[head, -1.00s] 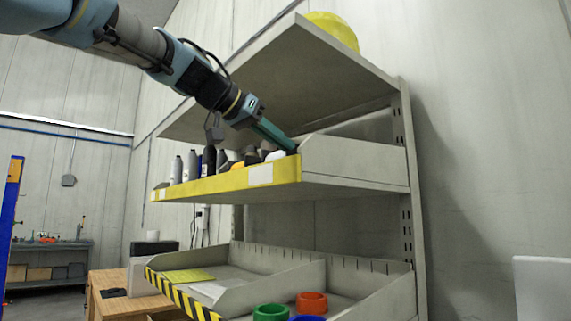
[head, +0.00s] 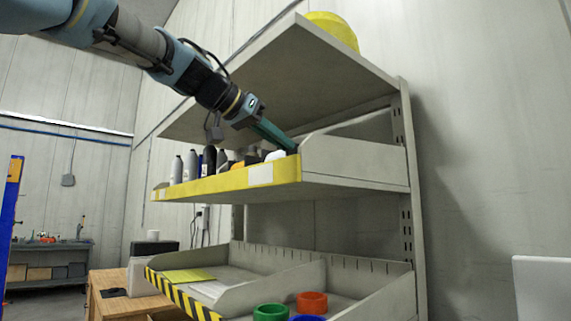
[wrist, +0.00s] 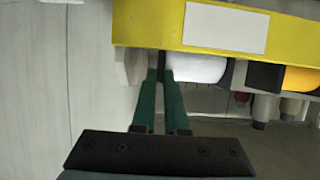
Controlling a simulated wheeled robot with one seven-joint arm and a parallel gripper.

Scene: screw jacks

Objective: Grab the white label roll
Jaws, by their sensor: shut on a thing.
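The white label roll (wrist: 198,69) lies on the upper shelf behind the yellow front lip. In the head view a small white part of it (head: 275,155) shows above the lip. My gripper (wrist: 161,62) reaches in at the right end of that shelf in the head view, beside the shelf's side wall. Its teal fingers are close together at the roll's left edge in the wrist view, shut on it with a narrow gap between them. The contact itself is partly hidden by the fingers and the lip.
A yellow-orange roll (wrist: 302,79) and several bottles (head: 193,163) stand along the same shelf. The shelf's side wall (head: 352,160) is close to my fingers. A top board (head: 290,70) hangs above. The lower shelf holds green (head: 271,312) and red (head: 312,302) rings.

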